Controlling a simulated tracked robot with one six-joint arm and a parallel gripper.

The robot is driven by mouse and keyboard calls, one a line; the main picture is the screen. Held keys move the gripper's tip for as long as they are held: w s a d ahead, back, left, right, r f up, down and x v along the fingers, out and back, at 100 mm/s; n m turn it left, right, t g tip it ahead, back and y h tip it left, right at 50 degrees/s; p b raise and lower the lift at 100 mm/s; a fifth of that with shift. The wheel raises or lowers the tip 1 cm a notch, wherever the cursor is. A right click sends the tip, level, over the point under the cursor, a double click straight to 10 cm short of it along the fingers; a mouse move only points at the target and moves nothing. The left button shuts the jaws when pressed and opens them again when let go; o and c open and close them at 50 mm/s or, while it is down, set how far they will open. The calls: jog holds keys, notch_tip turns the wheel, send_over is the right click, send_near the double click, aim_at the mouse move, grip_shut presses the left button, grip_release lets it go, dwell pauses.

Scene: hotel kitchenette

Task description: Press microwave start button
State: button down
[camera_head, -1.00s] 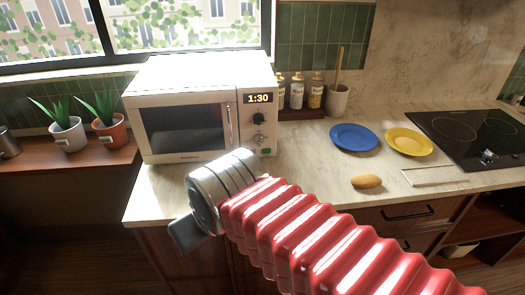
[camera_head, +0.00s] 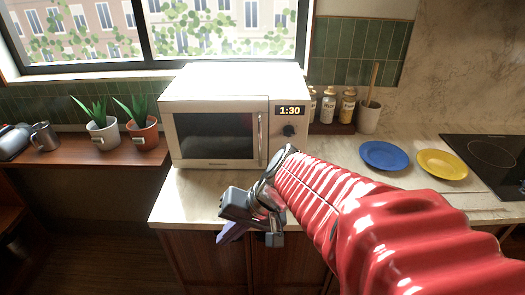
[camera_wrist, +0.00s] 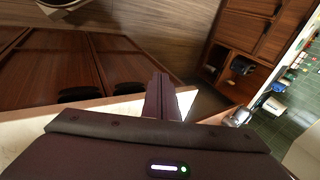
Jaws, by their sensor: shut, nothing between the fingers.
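The white microwave (camera_head: 236,88) stands on the counter below the window, door closed, its display (camera_head: 290,111) reading 1:30. A dark knob (camera_head: 289,131) shows below the display. The lower control panel, where a start button would be, is hidden behind my red arm. My gripper (camera_head: 233,234) is in front of and below the microwave, near the counter's front edge, pointing down and to the left, apart from the microwave. In the wrist view its fingers (camera_wrist: 163,98) are together and empty. The microwave is not seen there.
Potted plants (camera_head: 103,134) and a metal mug (camera_head: 45,136) stand on the wooden shelf at left. Bottles (camera_head: 328,107), a blue plate (camera_head: 384,155) and a yellow plate (camera_head: 442,164) are to the right. The counter edge (camera_head: 180,222) is close to my gripper.

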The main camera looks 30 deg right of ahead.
jog(key=w+d+f+m+t, duration=0.1)
jog(key=w+d+m, duration=0.1)
jog(key=d, duration=0.2)
jog(key=w+d+f+m+t, duration=0.1)
jog(key=w+d+m+t, duration=0.1)
jog(key=d+m, duration=0.1)
jog(key=w+d+m+t, duration=0.2)
jog(key=d+m, duration=0.1)
jog(key=d, duration=0.3)
jog(key=shift+w+f+y, duration=0.25)
jog(key=shift+f+y, duration=0.15)
jog(key=d+f+m+t+h, duration=0.1)
jog(key=d+m, duration=0.1)
jog(key=d, duration=0.3)
jog(key=d+f+m+t+h, duration=0.1)
jog(key=d+m, duration=0.1)
jog(key=d, duration=0.2)
jog(key=s+d+f+m+t+h, duration=0.1)
jog(key=d+m+h, duration=0.1)
jog(key=d, duration=0.3)
jog(key=shift+d, duration=0.3)
jog(key=shift+w, duration=0.1)
jog(key=shift+w+d, duration=0.8)
jog(key=shift+w, duration=0.4)
jog(key=shift+w+d, duration=0.8)
jog(key=shift+w, duration=0.4)
jog(key=shift+w+d, duration=0.8)
jog(key=shift+w, duration=0.4)
